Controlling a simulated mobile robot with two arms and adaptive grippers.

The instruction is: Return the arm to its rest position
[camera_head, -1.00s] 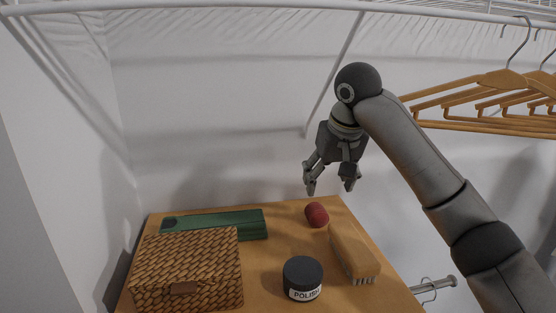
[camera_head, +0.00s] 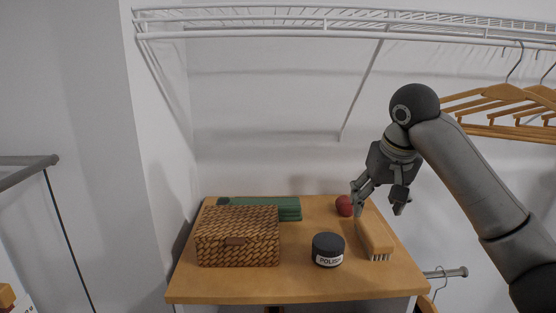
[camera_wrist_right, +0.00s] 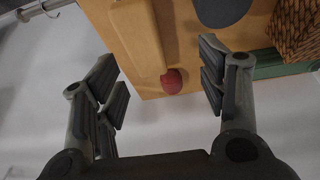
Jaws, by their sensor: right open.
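My right arm comes in from the right in the head view, and its gripper (camera_head: 380,196) hangs above the back right part of the wooden tabletop (camera_head: 300,287). The gripper is open and its fingers are empty. In the right wrist view, the open fingers (camera_wrist_right: 160,95) frame a dark red round object (camera_wrist_right: 172,81), which lies on the tabletop beyond them. This red object also shows in the head view (camera_head: 344,206), just left of the gripper. My left gripper is not in view.
A woven basket (camera_head: 238,236), a green box (camera_head: 290,208), a polish tin (camera_head: 327,250) and a wooden brush (camera_head: 375,238) are on the tabletop. Wooden hangers (camera_head: 500,93) hang at the right. A white wire shelf (camera_head: 300,24) runs overhead. The front of the tabletop is clear.

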